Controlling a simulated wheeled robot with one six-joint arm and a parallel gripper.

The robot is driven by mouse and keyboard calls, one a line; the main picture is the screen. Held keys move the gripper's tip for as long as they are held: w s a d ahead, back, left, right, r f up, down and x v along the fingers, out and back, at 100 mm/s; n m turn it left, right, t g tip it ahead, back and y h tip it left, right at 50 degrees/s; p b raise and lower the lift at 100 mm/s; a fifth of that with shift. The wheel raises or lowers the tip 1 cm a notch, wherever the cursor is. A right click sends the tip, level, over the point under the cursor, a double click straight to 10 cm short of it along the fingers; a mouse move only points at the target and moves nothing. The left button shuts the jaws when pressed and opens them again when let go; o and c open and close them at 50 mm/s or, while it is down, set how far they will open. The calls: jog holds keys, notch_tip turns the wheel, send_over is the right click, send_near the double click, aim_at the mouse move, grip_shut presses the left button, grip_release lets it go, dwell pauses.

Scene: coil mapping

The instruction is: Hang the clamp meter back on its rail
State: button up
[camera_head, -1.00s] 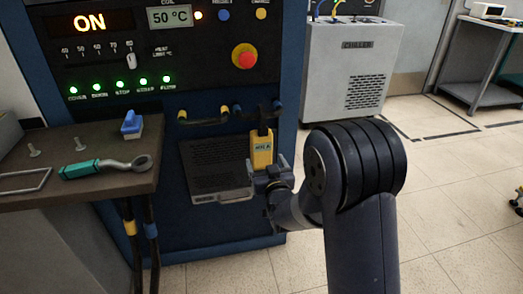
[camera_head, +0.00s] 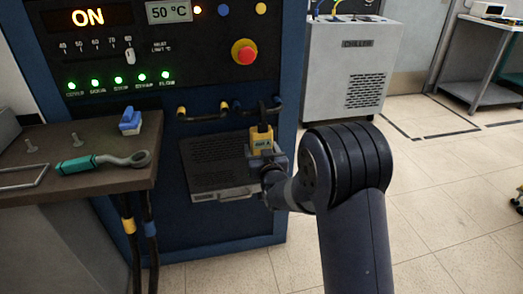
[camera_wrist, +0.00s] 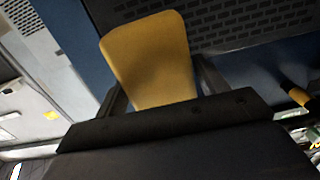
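In the wrist view, the meter's yellow body (camera_wrist: 152,62) stands between my two fingers (camera_wrist: 160,90), one close along each side. Whether they press on it is not clear.
A dark side table (camera_head: 75,195) at left holds a teal-handled wrench (camera_head: 105,162), a blue clamp-like item (camera_head: 130,122) and bolts. A vented panel (camera_head: 215,170) is behind the meter. A grey chiller (camera_head: 345,75) stands at right.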

aim_at(263, 143)
jog(key=c, duration=0.8)
jog(key=shift+r+p, duration=0.45)
jog(key=shift+r, duration=1.25)
jog(key=shift+c, duration=0.2)
jog(key=shift+b+v, duration=1.45)
jog(key=shift+v, duration=2.3)
